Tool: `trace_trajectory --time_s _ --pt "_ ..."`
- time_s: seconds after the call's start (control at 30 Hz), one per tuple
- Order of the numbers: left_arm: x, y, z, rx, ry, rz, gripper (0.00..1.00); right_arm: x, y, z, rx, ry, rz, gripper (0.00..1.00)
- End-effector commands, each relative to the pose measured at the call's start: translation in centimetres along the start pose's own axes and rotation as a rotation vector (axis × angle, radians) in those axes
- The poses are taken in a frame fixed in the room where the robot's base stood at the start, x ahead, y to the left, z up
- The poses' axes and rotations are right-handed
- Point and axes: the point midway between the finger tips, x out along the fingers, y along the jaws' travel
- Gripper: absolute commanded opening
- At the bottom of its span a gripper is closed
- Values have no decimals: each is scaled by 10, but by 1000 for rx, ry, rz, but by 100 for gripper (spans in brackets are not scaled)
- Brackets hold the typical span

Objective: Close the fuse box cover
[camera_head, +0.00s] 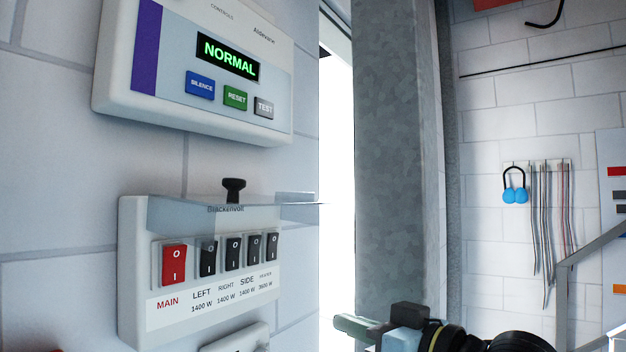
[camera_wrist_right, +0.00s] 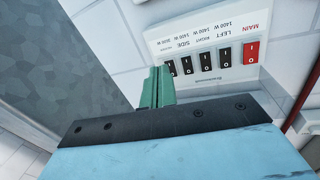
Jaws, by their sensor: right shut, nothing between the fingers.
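The white fuse box (camera_head: 128,290) is on the tiled wall in the lower left of the head view. Its clear cover (camera_head: 180,208) is open, sticking out from the top edge, with a black knob (camera_head: 234,190) on it. The red MAIN switch (camera_head: 174,264) and several black switches are uncovered. My right gripper (camera_head: 347,325) is low and right of the box, apart from it, shut and empty. In the right wrist view, its green fingers (camera_wrist_right: 158,86) are together, and the fuse box (camera_wrist_right: 151,36) appears upside down beyond them. My left gripper is not in view.
A panel with a green NORMAL display (camera_head: 228,56) is on the wall above the fuse box. Another white box (camera_head: 236,341) sits below it. A grey pillar (camera_head: 388,150) stands right of the bright gap. A grey railing (camera_head: 562,290) is at far right.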

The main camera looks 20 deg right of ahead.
Motion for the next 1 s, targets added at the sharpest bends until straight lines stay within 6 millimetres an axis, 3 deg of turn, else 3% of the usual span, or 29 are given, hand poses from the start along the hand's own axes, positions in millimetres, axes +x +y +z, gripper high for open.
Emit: trace_trajectory --time_s 0.03,0.1,0.2,0.3,0.43,0.57,1.0 --pt "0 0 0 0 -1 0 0 -7 -7 -39 -19 79 -33 0" --pt "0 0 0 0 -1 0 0 -19 -19 -81 -33 165 -82 0" --pt "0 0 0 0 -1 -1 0 -38 -34 -128 -50 262 -145 0" --pt "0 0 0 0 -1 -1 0 -54 -46 -159 -63 327 -189 0" --pt "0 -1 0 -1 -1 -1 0 -66 -55 -178 -72 369 -222 0" --pt "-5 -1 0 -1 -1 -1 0 -62 -59 -186 -71 378 -231 0" --pt "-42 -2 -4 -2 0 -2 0 18 -80 -220 -68 375 -232 0"
